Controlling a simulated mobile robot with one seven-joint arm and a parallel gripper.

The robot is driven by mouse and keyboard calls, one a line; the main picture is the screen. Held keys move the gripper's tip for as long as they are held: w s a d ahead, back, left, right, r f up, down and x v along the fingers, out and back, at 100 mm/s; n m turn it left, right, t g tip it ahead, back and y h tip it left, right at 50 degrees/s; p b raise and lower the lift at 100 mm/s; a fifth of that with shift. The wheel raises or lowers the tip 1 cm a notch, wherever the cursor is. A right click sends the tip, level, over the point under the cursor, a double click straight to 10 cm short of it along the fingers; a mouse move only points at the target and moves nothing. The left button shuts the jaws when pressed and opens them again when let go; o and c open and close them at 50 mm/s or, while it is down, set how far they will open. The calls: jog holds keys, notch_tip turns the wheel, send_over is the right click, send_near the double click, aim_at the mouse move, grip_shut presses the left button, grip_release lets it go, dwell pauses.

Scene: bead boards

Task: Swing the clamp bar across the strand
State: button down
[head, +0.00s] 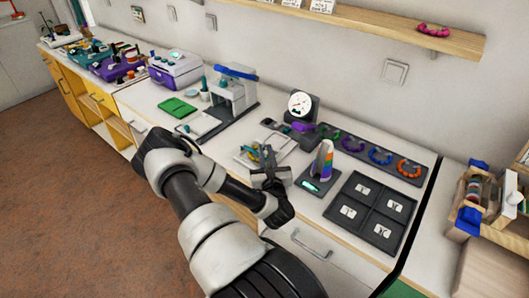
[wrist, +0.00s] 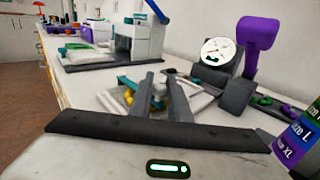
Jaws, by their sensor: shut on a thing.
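My gripper (head: 268,163) is over a pale board (head: 287,143) near the middle of the counter. In the wrist view, its two dark fingers (wrist: 160,98) stand a small distance apart over this board. They are shut on a small part that I take to be the clamp bar, mostly hidden between them. A teal piece (wrist: 158,88) shows between the fingertips, and a yellow piece (wrist: 128,97) lies just left of them. The strand cannot be told apart on the board; the fingers cover part of it.
A dial gauge (head: 300,104) and a purple-headed post (wrist: 261,37) stand behind to the right. A striped cone (head: 322,160) is close on the right. A dark tray with several bracelets (head: 381,156) and a dark card tray (head: 371,212) lie farther right. A grey-white press (head: 235,92) stands left.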

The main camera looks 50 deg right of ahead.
jog(key=shift+s+f, duration=0.1)
jog(key=shift+s, duration=0.05)
jog(key=c, duration=1.7)
grip_release()
jog(key=shift+d, duration=0.1)
jog(key=shift+p+v, duration=0.4)
jog(key=shift+v, duration=8.3)
